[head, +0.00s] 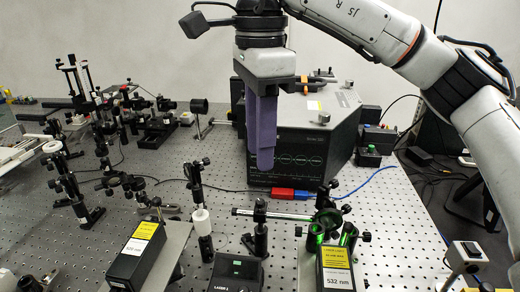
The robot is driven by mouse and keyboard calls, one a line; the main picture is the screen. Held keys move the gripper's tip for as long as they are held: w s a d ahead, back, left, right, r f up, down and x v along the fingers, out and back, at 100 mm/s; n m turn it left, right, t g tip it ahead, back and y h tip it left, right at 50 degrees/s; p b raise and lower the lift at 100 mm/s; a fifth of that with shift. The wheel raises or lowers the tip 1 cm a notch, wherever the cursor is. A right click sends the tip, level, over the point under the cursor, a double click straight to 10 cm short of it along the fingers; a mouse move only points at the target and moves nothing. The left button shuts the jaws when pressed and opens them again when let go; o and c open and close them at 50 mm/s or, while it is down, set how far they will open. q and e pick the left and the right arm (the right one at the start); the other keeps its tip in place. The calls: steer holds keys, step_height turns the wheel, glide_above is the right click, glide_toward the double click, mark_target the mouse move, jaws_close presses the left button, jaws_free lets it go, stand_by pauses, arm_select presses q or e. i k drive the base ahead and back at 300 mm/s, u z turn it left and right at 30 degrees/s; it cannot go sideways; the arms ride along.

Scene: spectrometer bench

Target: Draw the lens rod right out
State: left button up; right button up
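A thin metal rod (285,215), which looks like the lens rod, lies level through a black post clamp (260,211) at the front centre. It has a dark tip at its left end. Its right end reaches a round lens mount (328,217) lit green. My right gripper (262,166) points down with long purple fingers, above and behind the rod and in front of the dark spectrometer box. The fingers overlap in this view, so their gap is hidden. They appear apart from the rod. My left gripper is not in view.
The dark spectrometer box (300,150) stands behind the rod. A red and blue block (292,194) lies before it. Laser boxes (137,250) and (337,268) flank the front. A white-collared post (202,222) stands left. Many optics posts crowd the left of the perforated bench.

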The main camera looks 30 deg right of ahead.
mark_target(332, 219)
steer(key=k, duration=1)
